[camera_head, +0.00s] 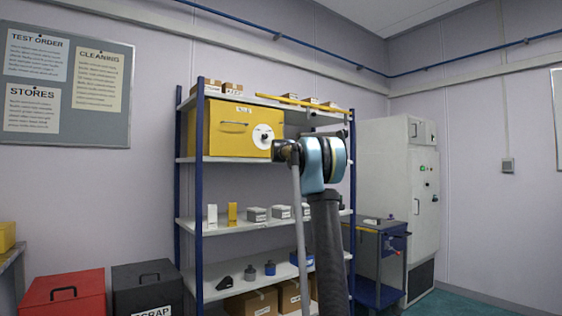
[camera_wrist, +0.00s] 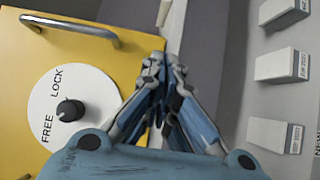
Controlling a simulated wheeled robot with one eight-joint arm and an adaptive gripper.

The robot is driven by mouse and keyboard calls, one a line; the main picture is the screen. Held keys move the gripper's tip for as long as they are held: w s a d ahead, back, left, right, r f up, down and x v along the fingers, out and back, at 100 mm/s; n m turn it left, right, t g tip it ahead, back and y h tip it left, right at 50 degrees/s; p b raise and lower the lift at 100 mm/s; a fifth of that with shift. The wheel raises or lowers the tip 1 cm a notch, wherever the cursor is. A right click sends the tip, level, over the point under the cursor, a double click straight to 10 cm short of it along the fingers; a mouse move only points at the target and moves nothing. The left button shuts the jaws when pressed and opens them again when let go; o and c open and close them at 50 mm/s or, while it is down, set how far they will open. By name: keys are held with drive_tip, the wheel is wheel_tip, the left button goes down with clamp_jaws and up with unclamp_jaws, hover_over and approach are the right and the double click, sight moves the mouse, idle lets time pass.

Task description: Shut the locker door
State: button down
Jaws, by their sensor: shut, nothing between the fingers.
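The yellow locker (camera_head: 225,140) stands on the upper level of the shelf rack, with a horizontal handle and a white dial on its front. In the wrist view its yellow face (camera_wrist: 100,70) shows a metal bar handle (camera_wrist: 70,27) and the white dial (camera_wrist: 95,92) marked LOCK and FREE, with a black knob (camera_wrist: 70,110). How far the door stands open I cannot tell. My gripper (camera_wrist: 162,62) is shut and empty, beside the yellow face near its edge. In the head view my wrist hides the area right of the dial.
The blue-posted rack (camera_head: 198,230) carries several small boxes and weights on lower levels. A thin yellow strip (camera_head: 300,103) crosses near the top shelf. A grey cabinet (camera_head: 385,170) and a blue cart (camera_head: 367,260) stand right. Red (camera_head: 65,295) and black (camera_head: 148,288) boxes stand lower left.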

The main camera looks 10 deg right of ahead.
drive_tip(key=s+a, duration=0.1)
drive_tip(key=s, duration=0.8)
drive_tip(key=s+d+f+m+g+h, duration=0.1)
drive_tip(key=s+d+f+m+g, duration=0.25)
drive_tip(key=s+f, duration=0.6)
drive_tip(key=s+d+f+m+g+h, duration=0.2)
drive_tip(key=s+d+f+m, duration=0.3)
drive_tip(key=s, duration=0.7)
drive_tip(key=s+d+f+m+g+h, duration=0.1)
drive_tip(key=s+d+f+m+g, duration=0.2)
drive_tip(key=s+f, duration=0.65)
drive_tip(key=s+a+f+m+g+y, duration=0.1)
drive_tip(key=s+a+f+g+y, duration=0.1)
drive_tip(key=s+f, duration=0.9)
drive_tip(key=s+a+f+m+g+y, duration=0.2)
drive_tip(key=s+a+f, duration=0.2)
drive_tip(key=s+f, duration=0.7)
drive_tip(key=s+a+f+m+g+y, duration=0.1)
drive_tip(key=s+a+f+g+y, duration=0.1)
drive_tip(key=s+f, duration=0.9)
drive_tip(key=shift+s+a+f+g+y, duration=0.4)
drive_tip(key=shift+s+a+g, duration=0.15)
drive_tip(key=shift+s+a, duration=0.5)
drive_tip(key=shift+s+d+m, duration=0.1)
drive_tip(key=shift+d+m, duration=0.05)
drive_tip(key=shift+m, duration=0.1)
drive_tip(key=shift+w+f, duration=0.2)
drive_tip(key=shift+w, duration=0.2)
